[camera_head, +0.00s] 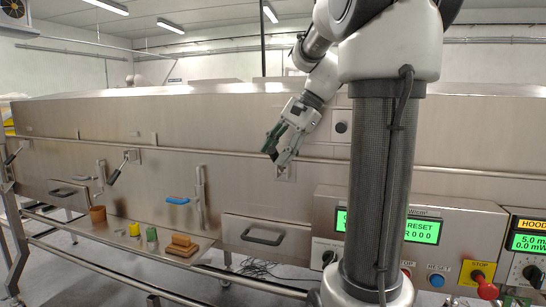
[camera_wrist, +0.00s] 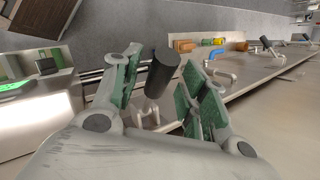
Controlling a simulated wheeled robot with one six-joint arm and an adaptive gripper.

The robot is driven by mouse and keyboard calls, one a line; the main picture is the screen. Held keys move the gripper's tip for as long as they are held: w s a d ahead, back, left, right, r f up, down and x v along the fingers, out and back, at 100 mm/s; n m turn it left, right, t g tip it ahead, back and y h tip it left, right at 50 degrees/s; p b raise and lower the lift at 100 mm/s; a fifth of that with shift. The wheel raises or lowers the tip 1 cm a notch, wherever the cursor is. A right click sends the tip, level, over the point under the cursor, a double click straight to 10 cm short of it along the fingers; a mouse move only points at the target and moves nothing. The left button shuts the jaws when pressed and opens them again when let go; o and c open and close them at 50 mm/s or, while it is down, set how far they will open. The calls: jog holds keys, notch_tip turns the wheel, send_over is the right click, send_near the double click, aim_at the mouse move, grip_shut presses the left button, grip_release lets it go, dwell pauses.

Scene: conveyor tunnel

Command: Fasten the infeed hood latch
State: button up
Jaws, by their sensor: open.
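My gripper (camera_head: 280,143) is in front of the steel tunnel housing (camera_head: 225,135), just above a latch mount plate (camera_head: 284,172). In the wrist view my gripper (camera_wrist: 160,95) is open, with its green-padded fingers on either side of a lever's black grip (camera_wrist: 163,72). The grip lies between the fingers with visible gaps; I cannot tell whether it touches either pad. The metal base of this lever (camera_wrist: 150,112) is partly seen below it. In the head view the gripper hides most of the lever.
A drawer (camera_head: 266,236) is below my gripper. A control panel (camera_head: 440,255) stands at right.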

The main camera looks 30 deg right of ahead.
jog(key=shift+x, duration=0.8)
grip_shut()
